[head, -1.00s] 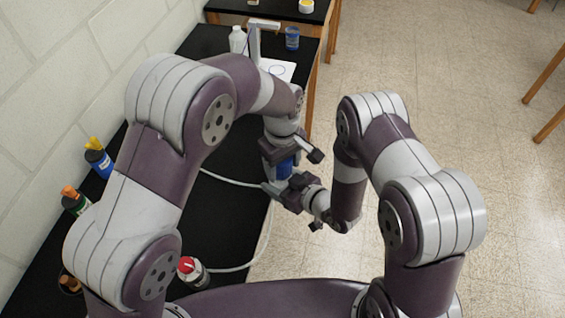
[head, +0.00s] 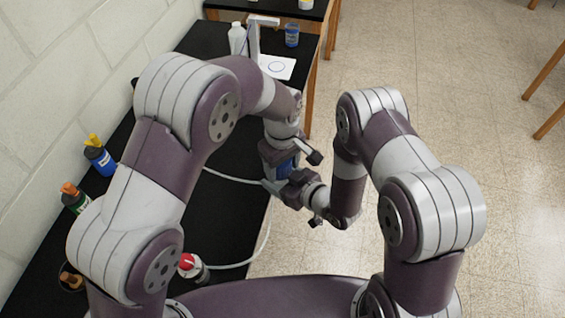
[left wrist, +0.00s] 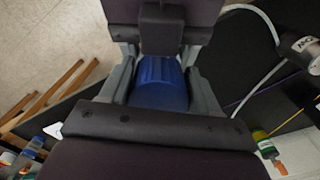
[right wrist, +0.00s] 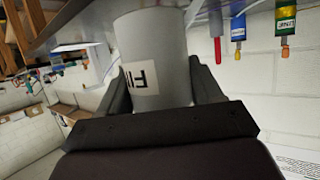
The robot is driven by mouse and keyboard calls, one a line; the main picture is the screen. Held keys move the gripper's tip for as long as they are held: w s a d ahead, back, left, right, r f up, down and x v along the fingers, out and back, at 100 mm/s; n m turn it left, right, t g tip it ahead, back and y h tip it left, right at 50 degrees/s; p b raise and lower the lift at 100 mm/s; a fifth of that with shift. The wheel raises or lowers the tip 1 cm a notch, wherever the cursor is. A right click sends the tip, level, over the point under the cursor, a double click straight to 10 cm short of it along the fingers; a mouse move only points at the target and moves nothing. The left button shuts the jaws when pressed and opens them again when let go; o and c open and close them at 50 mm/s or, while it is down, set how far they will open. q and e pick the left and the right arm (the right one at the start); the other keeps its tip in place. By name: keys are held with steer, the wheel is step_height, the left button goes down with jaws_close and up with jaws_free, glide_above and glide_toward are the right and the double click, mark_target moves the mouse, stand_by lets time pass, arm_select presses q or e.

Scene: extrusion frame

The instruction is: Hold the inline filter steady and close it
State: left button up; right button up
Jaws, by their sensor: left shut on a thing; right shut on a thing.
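The inline filter is between my two grippers over the right edge of the black bench. Its blue part (head: 284,167) shows as a small patch in the head view and as a ribbed blue cylinder (left wrist: 160,82) in the left wrist view. My left gripper (head: 283,158) is shut on this blue part from the far side, a finger on each side. My right gripper (head: 288,188) is shut on the filter's grey body (right wrist: 158,52), which bears a partly visible label in the right wrist view. The joint between the two parts is hidden.
A white bottle (head: 237,39) stands at the back.

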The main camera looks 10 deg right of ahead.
arm_select(q)
steer(key=shift+f, duration=0.35)
steer(key=m, duration=0.3)
steer(key=shift+s+a+m, duration=0.1)
steer(key=shift+m, duration=0.2)
steer(key=o, duration=1)
steer(key=shift+r, duration=2.3)
steer(key=shift+c, duration=0.3)
